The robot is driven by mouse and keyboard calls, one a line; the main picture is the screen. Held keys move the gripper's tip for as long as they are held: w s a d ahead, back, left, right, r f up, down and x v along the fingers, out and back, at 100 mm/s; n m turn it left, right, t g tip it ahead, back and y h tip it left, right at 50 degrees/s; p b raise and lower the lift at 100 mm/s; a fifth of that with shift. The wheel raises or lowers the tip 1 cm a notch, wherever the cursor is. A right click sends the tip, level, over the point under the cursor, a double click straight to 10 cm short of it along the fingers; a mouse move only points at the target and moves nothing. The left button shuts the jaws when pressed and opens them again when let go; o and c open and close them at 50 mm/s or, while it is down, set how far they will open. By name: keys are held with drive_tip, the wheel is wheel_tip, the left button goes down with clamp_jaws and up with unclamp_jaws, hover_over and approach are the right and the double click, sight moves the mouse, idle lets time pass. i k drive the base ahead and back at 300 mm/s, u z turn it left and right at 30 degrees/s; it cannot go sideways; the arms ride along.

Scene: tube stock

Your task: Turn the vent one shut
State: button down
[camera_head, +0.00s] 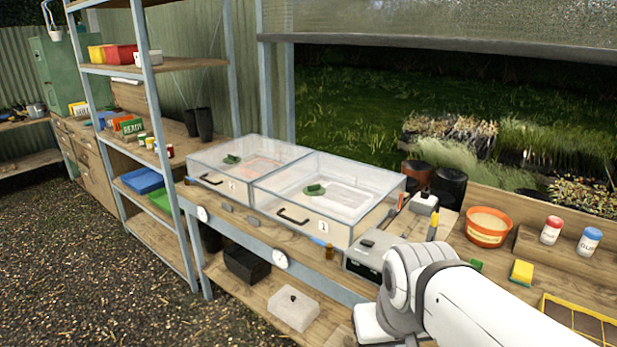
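Two clear-lidded boxes stand side by side on the wooden bench, the left box (205,178) and the right box (345,238). Each has a dark front handle and a small white number label. The left label (232,185) looks like a 1, but the digits are too small to be sure. A green vent piece (232,159) sits on the left lid, and another green vent piece (314,190) sits on the right lid. I cannot tell whether either vent is open or shut. My white arm reaches in from the lower right, to the right of both boxes. My gripper is not in view.
A grey metal box (372,252) stands right of the right box, close to my arm. An orange pot (488,226), two small bottles and a yellow sponge (521,272) lie farther right. A metal shelf post (165,150) rises by the left box. Open space lies above the lids.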

sight(314, 190)
drive_tip(key=i, duration=0.25)
drive_tip(key=u, duration=0.1)
drive_tip(key=k, duration=0.55)
drive_tip(key=u, duration=0.4)
drive_tip(key=i, duration=1.65)
drive_tip(key=z, duration=0.2)
